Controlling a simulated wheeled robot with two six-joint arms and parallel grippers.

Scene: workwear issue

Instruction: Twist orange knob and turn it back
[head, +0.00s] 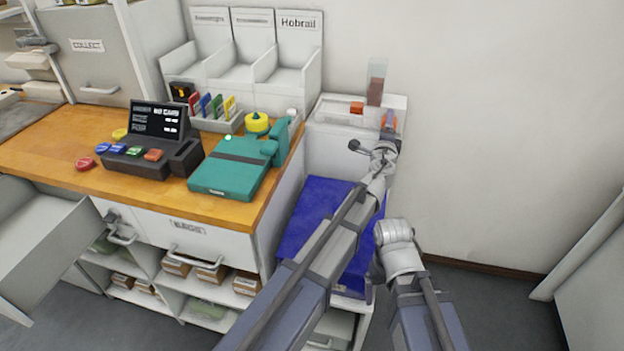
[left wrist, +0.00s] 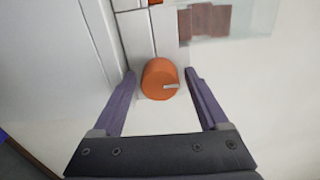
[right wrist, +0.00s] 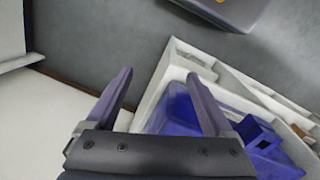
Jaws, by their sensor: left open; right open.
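The orange knob (left wrist: 160,78) shows in the left wrist view on a white front face, with a pale pointer bar lying roughly level toward its right side. My left gripper (left wrist: 161,72) is open, with one finger on each side of the knob; small gaps seem to show between fingers and knob. In the head view a bit of orange (head: 392,121) shows at the end of my left arm, and the gripper hides most of it. My right gripper (right wrist: 160,76) is open and empty, pointing down over the floor beside a white cabinet with a blue bin.
A clear container with brown contents (head: 376,90) stands on the white dispenser unit (head: 335,112). Left of it is a wooden counter (head: 60,155) with a teal device (head: 228,175) and a till (head: 150,145). A blue bin (right wrist: 180,112) stands low. Floor is free at right.

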